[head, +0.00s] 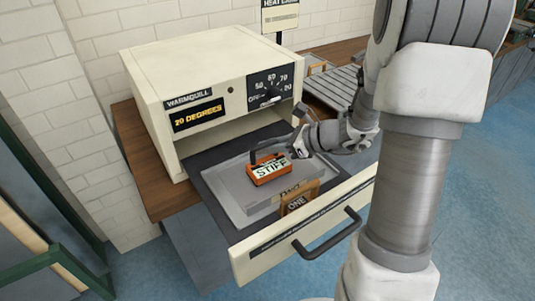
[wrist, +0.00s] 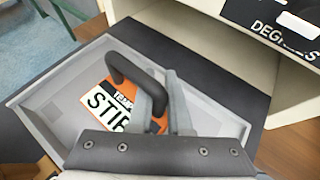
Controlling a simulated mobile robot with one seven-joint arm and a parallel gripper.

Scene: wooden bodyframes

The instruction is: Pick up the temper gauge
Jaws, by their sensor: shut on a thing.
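The temper gauge (head: 270,170) is an orange box with a white face reading STIFF and a black loop handle on top. It is over the grey tray in the pulled-out drawer. In the wrist view its face (wrist: 100,100) is partly hidden by my fingers. My gripper (head: 283,151) reaches in from the right and is shut on the gauge's black handle. In the wrist view the fingers (wrist: 165,100) are at the handle's near end. I cannot tell whether the gauge touches the surface below it.
The grey tray (head: 237,207) lies in the open drawer (head: 300,234), whose front has a black handle. A wooden block marked ONE (head: 300,197) stands near the drawer front. The cream WARMQUILL cabinet (head: 190,70) rises behind, reading 20 degrees. A slatted surface (head: 333,88) is to its right.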

